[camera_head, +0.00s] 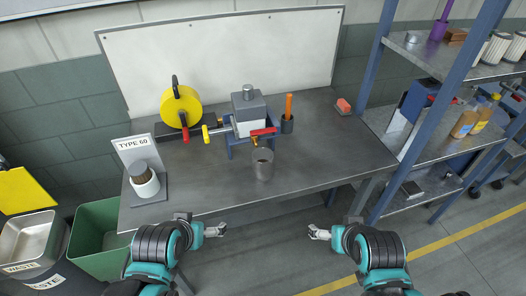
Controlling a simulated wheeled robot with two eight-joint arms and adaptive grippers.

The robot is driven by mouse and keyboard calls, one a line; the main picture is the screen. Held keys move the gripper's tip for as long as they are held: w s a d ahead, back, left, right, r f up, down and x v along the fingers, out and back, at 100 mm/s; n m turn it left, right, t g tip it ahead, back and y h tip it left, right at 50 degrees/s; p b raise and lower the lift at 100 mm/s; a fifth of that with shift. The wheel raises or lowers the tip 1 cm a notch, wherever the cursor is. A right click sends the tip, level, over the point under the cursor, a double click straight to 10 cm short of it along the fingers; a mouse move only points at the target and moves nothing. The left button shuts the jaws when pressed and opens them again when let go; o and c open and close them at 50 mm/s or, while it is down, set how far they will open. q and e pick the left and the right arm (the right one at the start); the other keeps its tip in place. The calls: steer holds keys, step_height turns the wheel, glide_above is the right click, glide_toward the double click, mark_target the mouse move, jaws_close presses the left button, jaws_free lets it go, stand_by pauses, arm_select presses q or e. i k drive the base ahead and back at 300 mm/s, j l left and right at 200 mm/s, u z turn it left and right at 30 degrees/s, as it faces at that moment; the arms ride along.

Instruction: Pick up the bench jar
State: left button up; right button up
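A grey, see-through jar (263,166) with brownish contents near its top stands upright at the front middle of the metal bench (215,190); it looks like the bench jar. My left gripper (221,230) is in front of the bench's front edge, left of and nearer than the jar. My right gripper (313,232) is in front of the bench, right of the jar. Both grippers look open and empty, though they are small in view, and neither touches the jar.
A pump with a yellow wheel (181,107), a grey box (249,110) and red and yellow handles stands behind the jar. A dark cup (287,124) holds an orange-handled tool. A white canister (144,183) sits by the TYPE 60 sign (137,143). The bench's right side is mostly clear.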

mark_target(262, 158)
steer(key=u, duration=2.25)
steer(key=j+z, duration=0.15)
steer(key=z, duration=0.3)
steer(key=k+j+z, duration=0.1)
steer(key=z, duration=0.3)
steer(key=j+z, duration=0.15)
steer(key=z, duration=0.3)
steer(key=k+j+z, duration=0.1)
steer(key=z, duration=0.3)
steer(key=k, duration=0.05)
